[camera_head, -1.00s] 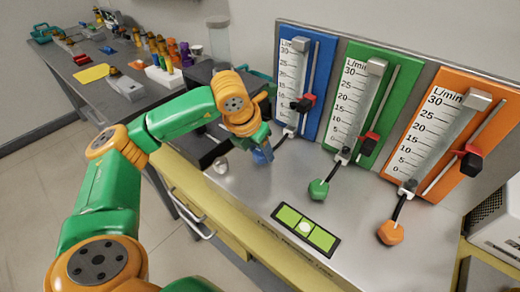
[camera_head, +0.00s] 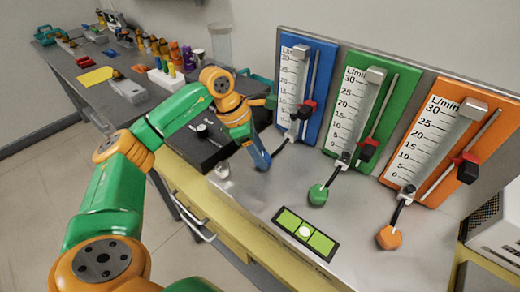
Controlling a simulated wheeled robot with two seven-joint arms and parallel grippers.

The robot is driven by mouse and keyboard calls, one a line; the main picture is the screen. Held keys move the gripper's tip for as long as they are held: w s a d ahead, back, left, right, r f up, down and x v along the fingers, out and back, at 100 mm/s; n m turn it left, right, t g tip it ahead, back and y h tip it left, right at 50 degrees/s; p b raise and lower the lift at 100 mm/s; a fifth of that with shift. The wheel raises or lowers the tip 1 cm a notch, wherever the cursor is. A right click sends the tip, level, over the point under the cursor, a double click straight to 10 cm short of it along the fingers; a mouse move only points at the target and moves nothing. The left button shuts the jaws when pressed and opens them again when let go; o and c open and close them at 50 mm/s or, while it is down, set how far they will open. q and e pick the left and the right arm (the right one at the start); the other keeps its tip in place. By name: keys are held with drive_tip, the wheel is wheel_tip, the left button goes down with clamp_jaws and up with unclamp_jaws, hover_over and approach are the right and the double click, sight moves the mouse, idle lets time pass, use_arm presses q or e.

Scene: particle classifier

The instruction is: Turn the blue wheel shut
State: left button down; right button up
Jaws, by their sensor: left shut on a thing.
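My left gripper (camera_head: 262,163) reaches down to the metal bench top in front of the blue flowmeter panel (camera_head: 320,70). It is shut on the blue wheel, which is mostly hidden behind the fingers; only the black stem (camera_head: 283,147) running up to the blue meter's tube shows clearly. The red and black slider (camera_head: 307,110) sits low on the blue panel's rod. The green wheel (camera_head: 318,195) and orange wheel (camera_head: 388,237) stand free on their own black stems, to the right. My right gripper is not in view.
A green level strip (camera_head: 306,232) lies on the bench front. A black box (camera_head: 205,140) with a knob stands left of the gripper. The green panel (camera_head: 360,100) and orange panel (camera_head: 445,130) rise at the right. A side table (camera_head: 125,85) holds bottles and tools.

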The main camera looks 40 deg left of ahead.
use_arm(q)
drive_tip(key=m+g+p, duration=0.1)
drive_tip(key=m, duration=0.2)
drive_tip(key=shift+w+r+m+h, duration=0.1)
drive_tip(key=shift+r+m+h, duration=0.05)
drive_tip(key=shift+m+h, duration=0.2)
drive_tip(key=shift+w+m+g+p, duration=0.1)
drive_tip(key=shift+m+g+p, duration=0.65)
drive_tip(key=shift+m, duration=1.1)
drive_tip(key=shift+a, duration=0.1)
drive_tip(key=shift+c, duration=1.4)
unclamp_jaws()
drive_tip(key=v, duration=0.6)
drive_tip(key=shift+a+r, duration=0.2)
drive_tip(key=shift+r, duration=0.15)
